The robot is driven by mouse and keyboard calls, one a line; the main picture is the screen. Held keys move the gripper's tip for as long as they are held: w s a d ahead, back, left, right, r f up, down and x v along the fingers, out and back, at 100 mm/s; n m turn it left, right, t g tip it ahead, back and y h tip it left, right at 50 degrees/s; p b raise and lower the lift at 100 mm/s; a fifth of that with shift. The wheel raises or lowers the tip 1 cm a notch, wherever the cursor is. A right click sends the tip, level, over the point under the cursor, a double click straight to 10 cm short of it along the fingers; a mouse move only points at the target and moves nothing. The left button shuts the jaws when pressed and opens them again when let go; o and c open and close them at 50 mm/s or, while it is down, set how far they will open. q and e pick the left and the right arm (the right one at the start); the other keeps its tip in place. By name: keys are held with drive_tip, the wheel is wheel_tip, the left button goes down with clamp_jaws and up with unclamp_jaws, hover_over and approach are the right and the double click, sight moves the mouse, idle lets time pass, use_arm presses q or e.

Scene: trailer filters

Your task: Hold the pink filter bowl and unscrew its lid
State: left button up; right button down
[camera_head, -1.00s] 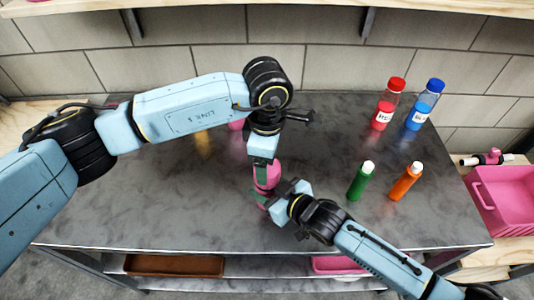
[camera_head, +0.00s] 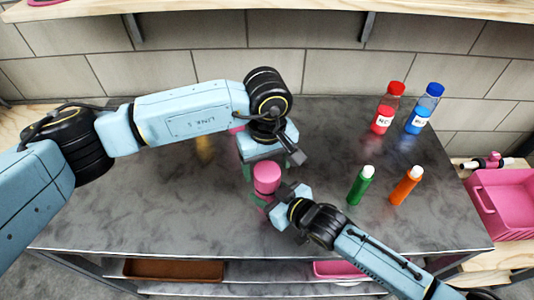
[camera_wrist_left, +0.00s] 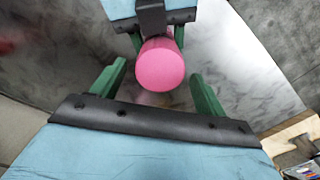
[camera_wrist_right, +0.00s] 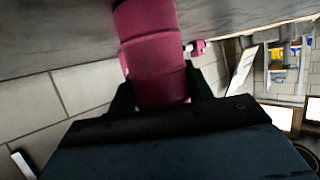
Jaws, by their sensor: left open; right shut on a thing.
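The pink filter bowl (camera_head: 264,198) stands at the middle of the grey table with its round pink lid (camera_head: 267,177) on top. In the left wrist view the lid (camera_wrist_left: 159,66) shows between the green fingers, apart from both. My left gripper (camera_head: 262,171) is open around or just above the lid. My right gripper (camera_head: 277,203) is shut on the bowl's lower body from the right; in the right wrist view the bowl (camera_wrist_right: 155,60) fills the space between its fingers. The seam between lid and bowl is hard to see in the head view.
A green bottle (camera_head: 360,185) and an orange bottle (camera_head: 406,185) stand right of the bowl. Red (camera_head: 386,108) and blue (camera_head: 424,108) bottles stand behind them. A pink bin (camera_head: 503,205) is at the far right. The table (camera_head: 130,205) is clear at left front.

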sight(267, 171)
use_arm(q)
drive_tip(key=shift+f, duration=2.05)
drive_tip(key=shift+c, duration=0.4)
drive_tip(key=c, duration=0.9)
drive_tip(key=n, duration=0.9)
drive_tip(key=shift+r+n, duration=0.1)
drive_tip(key=shift+n, duration=0.2)
drive_tip(key=n, duration=0.4)
drive_tip(key=o, duration=1.1)
